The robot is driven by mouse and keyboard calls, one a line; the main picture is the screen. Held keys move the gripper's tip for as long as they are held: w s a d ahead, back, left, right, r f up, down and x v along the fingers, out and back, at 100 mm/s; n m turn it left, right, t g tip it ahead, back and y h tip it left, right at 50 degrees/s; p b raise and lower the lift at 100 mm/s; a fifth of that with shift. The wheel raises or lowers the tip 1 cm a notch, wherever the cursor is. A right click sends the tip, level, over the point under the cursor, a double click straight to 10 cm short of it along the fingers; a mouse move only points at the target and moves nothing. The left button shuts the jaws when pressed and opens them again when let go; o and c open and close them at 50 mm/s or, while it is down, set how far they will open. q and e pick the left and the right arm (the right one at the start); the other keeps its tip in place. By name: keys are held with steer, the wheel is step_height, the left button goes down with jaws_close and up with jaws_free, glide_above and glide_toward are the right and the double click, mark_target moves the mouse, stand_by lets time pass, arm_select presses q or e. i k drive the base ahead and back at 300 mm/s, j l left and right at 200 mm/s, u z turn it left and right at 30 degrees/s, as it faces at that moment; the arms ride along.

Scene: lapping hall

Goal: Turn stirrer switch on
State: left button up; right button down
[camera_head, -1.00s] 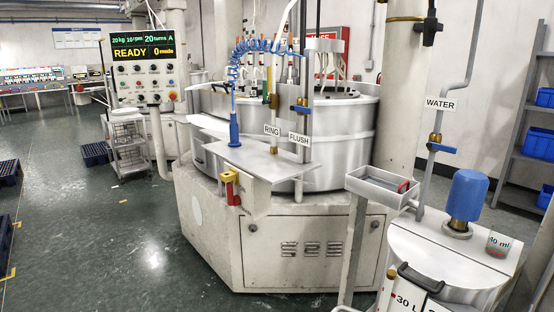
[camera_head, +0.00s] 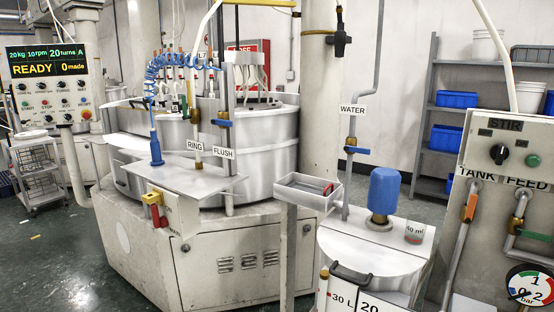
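The stirrer switch (camera_head: 498,154) is a black round knob with a pale mark under the label STIR. It sits on a grey panel (camera_head: 475,170) at the right edge of the head view, beside a green round lamp or button (camera_head: 532,160). The knob's mark looks close to upright; its exact setting is too small to read. The stirrer's blue motor (camera_head: 384,190) stands on the lid of the white tank (camera_head: 365,250), left of the panel. Neither of my grippers shows in the head view.
A pressure gauge (camera_head: 530,286) and pipes marked TANK and FEED are below the switch. A small metal tray (camera_head: 300,192) on a post stands left of the tank. The lapping machine (camera_head: 200,240) fills the middle left. Shelves with blue bins (camera_head: 447,138) stand behind.

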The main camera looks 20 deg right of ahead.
mark_target(500, 151)
steer(key=z, duration=2.05)
